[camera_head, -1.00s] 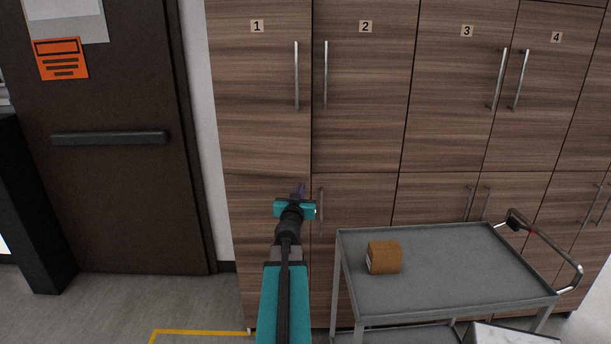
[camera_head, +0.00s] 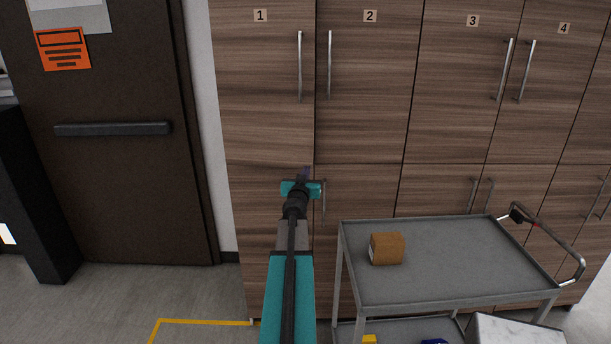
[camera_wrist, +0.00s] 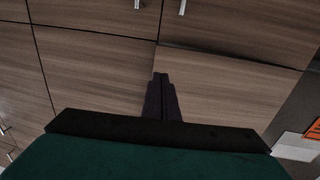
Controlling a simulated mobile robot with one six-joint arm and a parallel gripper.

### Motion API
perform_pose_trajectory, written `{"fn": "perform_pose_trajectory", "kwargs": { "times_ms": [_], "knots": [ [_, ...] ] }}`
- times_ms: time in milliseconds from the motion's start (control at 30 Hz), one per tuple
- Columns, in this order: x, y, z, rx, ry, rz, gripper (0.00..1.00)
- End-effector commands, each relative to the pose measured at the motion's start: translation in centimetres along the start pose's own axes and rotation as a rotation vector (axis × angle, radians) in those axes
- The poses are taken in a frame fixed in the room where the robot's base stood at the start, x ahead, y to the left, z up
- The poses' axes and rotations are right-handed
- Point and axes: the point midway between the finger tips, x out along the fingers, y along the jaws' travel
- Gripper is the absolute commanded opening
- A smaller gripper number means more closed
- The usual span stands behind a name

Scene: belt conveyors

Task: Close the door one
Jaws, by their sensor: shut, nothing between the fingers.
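Door one (camera_head: 265,90) is the wood-grain upper cabinet door marked 1, with a vertical bar handle (camera_head: 300,66) near its right edge. It looks flush, or nearly flush, with door two (camera_head: 372,100) beside it; a small gap cannot be ruled out. My gripper (camera_head: 305,172) is shut and empty, in front of the cabinet near the seam below door one, well below the handle. In the wrist view its dark fingers (camera_wrist: 160,78) are together, pointing at the wood fronts. Whether the fingertips touch the wood cannot be told.
A grey cart (camera_head: 460,280) with a brown box (camera_head: 387,248) on it stands close to the right of my arm. A dark door with a push bar (camera_head: 112,129) is on the left. Open floor (camera_head: 200,300) with a yellow line lies left of my arm.

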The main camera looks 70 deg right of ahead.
Motion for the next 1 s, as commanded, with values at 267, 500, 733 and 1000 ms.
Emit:
{"fn": "perform_pose_trajectory", "kwargs": {
  "times_ms": [267, 500, 733, 1000],
  "knots": [
    [2.6, 0.0, 0.0, 0.001, 0.0, 0.0, 0.0],
    [4.6, -0.1, 0.0, 0.0, 0.0, 0.0, 0.0],
    [6.3, -0.1, 0.0, 0.0, 0.0, 0.0, 0.0],
    [7.4, -0.1, 0.0, 0.0, 0.0, 0.0, 0.0]
  ]
}}
